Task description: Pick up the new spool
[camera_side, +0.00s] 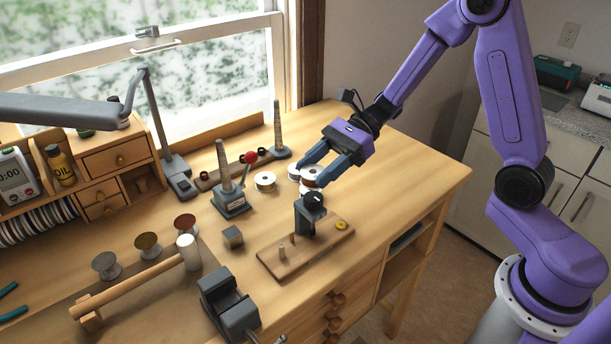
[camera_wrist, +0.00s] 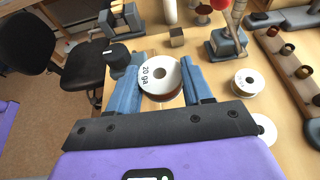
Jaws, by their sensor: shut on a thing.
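The spool in my jaws (camera_wrist: 160,75) has a white flange marked "20 ga" and reddish-brown wire. My gripper (camera_wrist: 162,88) is shut on it, with one blue finger on each side. In the side view, my gripper (camera_side: 311,175) holds the spool (camera_side: 313,170) near the back right of the bench, partly hidden by the fingers. I cannot tell whether it touches the bench. Two more white spools are close by: one (camera_side: 265,181) to the left, and one (camera_side: 294,172) just beside the fingers.
A wooden board with a dark post (camera_side: 308,216) stands in front of my gripper. A grey base with a tapered cone (camera_side: 230,200) is to the left. A rail with another cone (camera_side: 278,140) lies behind. A vise (camera_side: 228,303) sits at the front edge. Bench to the right is clear.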

